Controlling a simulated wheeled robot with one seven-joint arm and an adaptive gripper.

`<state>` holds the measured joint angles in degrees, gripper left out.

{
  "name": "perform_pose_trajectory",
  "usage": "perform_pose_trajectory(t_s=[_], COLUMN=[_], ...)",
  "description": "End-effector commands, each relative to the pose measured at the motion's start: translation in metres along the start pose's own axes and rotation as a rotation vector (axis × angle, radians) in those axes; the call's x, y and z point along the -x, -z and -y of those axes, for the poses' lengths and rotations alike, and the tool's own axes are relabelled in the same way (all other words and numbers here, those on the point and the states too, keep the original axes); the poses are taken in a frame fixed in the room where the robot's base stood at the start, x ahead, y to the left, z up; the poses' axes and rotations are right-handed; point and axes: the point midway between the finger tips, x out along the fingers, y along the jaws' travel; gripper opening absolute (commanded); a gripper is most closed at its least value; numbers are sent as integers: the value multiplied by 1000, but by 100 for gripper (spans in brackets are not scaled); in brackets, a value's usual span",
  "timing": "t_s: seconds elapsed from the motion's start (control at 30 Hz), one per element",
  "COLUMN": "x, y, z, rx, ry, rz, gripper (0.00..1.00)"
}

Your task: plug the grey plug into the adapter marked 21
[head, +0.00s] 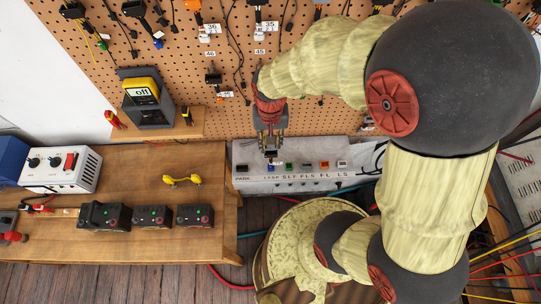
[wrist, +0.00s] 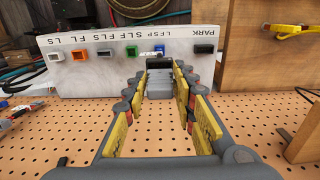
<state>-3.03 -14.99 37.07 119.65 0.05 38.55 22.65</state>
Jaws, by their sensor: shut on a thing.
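My gripper (head: 271,143) is at the end of the arm, just in front of the pegboard and above the grey socket box. In the wrist view its yellow-padded fingers (wrist: 165,80) are closed around a small grey, ridged piece with a dark end (wrist: 160,63). This looks like the grey plug, but the fingers hide much of it. The held piece overlaps the box face in the picture; I cannot tell whether it touches it. No label 21 is legible, so I cannot pick out that adapter.
The socket box (head: 300,182) has coloured sockets and labels such as PARK. Adapters and cables hang on the pegboard (head: 330,110). A yellow meter (head: 142,90) stands on a shelf left. The wooden bench (head: 150,165) carries black modules, a white supply (head: 62,168) and a yellow clip (head: 181,181).

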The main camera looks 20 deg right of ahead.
Motion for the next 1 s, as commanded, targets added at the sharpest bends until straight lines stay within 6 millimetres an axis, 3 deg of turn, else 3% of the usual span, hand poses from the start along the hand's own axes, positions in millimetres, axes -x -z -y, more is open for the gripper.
perform_pose_trajectory(t_s=[0.2,1.0], x=[-17,-20], y=[0,0], z=[0,1], rx=[0,0], ry=[0,1], rz=[-1,-1], gripper=[10,10])
